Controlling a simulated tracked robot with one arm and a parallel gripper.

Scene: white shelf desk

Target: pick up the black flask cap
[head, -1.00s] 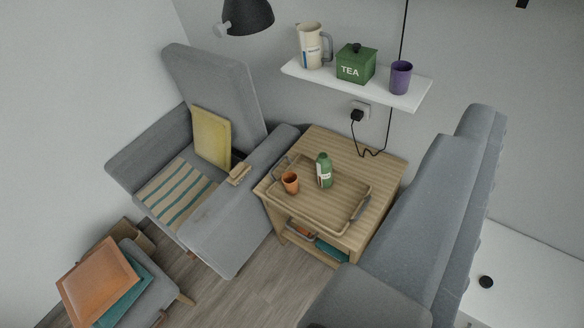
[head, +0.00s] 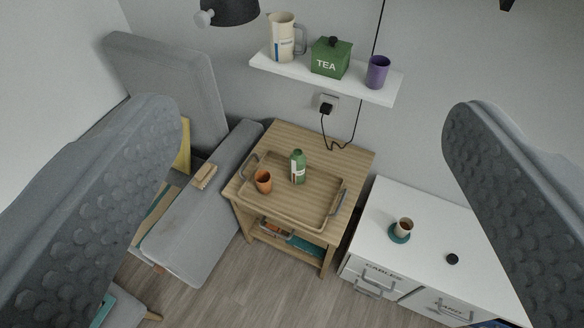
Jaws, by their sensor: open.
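A small black round cap (head: 453,259) lies on the white desk top at the right, the likely flask cap. My gripper (head: 310,115) is open and empty, with its two large grey bumpy fingers spread wide at the left and right of the picture. The cap shows below the right finger's tip, with bare desk top around it. No finger appears to touch it. The right finger covers part of the view to the cap's right.
A brown cup on a teal coaster (head: 400,233) stands left of the cap. A wooden side table (head: 268,141) holds a tray with a green bottle (head: 298,173) and an orange cup (head: 264,182). A wall shelf (head: 262,61) and grey armchair (head: 165,75) are further left.

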